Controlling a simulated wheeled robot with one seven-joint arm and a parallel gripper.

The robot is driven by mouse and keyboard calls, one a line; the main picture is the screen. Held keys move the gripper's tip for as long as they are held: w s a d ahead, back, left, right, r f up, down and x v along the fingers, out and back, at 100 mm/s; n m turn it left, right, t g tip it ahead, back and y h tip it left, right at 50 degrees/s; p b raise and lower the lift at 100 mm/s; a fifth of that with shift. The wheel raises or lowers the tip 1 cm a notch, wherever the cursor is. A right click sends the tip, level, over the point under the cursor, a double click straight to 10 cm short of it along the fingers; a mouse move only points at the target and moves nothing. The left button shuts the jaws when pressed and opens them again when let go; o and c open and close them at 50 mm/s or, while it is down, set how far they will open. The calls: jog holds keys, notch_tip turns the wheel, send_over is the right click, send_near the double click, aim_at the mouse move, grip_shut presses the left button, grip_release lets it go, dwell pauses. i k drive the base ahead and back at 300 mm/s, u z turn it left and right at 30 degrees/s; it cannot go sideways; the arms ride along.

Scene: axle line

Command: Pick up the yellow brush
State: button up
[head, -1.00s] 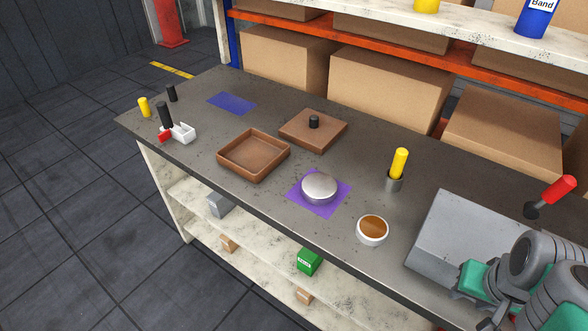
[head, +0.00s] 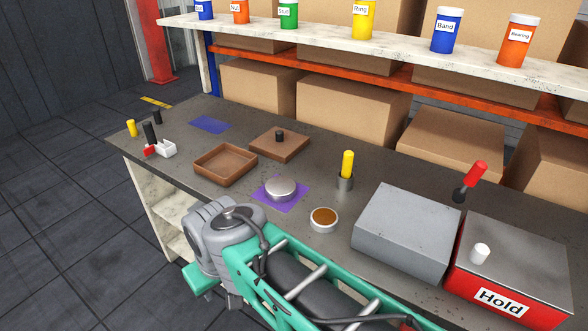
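The yellow brush (head: 347,164) stands upright in a small grey holder (head: 344,182) on the workbench, right of centre. Only its yellow handle shows; its lower end is hidden inside the holder. My arm crosses the lower part of the head view, in front of the bench, and its joint lies well to the lower left of the brush. My gripper is not in view.
A white bowl of brown stuff (head: 324,220) sits in front of the brush. A silver lid-like disc (head: 280,188) lies on a purple mat. A grey box (head: 408,228) and a red box marked Hold (head: 512,270) stand right. A brown tray (head: 225,166) is left.

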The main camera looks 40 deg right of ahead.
aim_at(348, 156)
jog(key=u, duration=0.1)
jog(key=i, duration=1)
